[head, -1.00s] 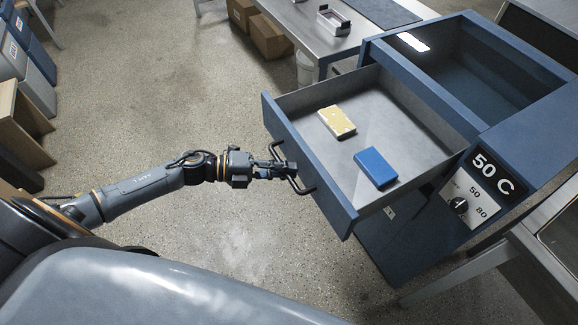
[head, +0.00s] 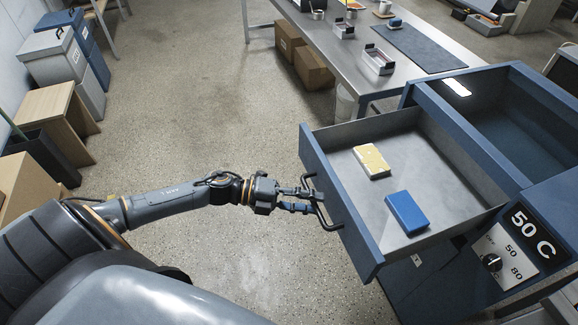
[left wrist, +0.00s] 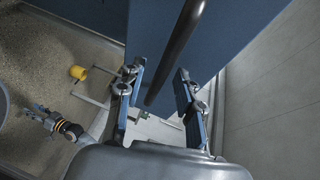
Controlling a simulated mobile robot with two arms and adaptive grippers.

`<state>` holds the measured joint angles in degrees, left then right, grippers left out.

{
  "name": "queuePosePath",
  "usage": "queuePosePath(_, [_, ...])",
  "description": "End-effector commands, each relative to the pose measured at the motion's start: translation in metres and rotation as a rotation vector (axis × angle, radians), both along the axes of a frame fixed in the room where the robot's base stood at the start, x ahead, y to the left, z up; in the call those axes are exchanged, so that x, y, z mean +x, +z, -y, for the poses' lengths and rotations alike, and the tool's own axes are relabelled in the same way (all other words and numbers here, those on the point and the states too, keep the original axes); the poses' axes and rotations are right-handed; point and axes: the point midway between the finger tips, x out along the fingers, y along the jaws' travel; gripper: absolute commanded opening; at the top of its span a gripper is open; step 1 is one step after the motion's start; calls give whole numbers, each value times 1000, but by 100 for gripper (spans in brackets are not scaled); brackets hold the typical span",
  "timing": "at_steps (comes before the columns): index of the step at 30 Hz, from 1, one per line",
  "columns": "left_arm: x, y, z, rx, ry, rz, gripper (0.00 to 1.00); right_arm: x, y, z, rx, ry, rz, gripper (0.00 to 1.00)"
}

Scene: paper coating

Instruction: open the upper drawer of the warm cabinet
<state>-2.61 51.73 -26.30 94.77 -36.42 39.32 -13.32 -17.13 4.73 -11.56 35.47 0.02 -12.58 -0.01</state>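The blue warm cabinet (head: 538,196) stands at the right with its upper drawer (head: 345,202) pulled well out. A yellow box (head: 371,162) and a blue box (head: 407,212) lie in the drawer. My left gripper (head: 307,197) is at the drawer's dark bar handle (head: 324,218). In the left wrist view my left gripper (left wrist: 160,78) has its fingers spread, with the handle (left wrist: 178,42) running between them; I cannot tell whether they touch it. My right gripper (left wrist: 36,110) shows small at the left of that view, its fingers too small to read.
A steel table (head: 345,70) with trays and a dark mat (head: 417,48) stands behind. Cardboard boxes (head: 313,70) and a white bin (head: 346,103) are near it. A wooden stand (head: 55,96) and bins (head: 58,62) are at the left. The floor between is clear.

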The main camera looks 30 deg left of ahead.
Motion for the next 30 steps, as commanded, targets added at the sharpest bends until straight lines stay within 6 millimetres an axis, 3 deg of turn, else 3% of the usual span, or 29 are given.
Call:
queuePosePath(9, [-34,10,-59,5,0,-7,36,-1,0,-1,2,-2,0,40])
queuePosePath(15, [-47,16,-83,3,0,-5,36,-1,0,-2,2,-2,0,40])
queuePosePath(30, [-51,19,-92,2,-1,-1,36,-1,0,-2,2,-2,0,40])
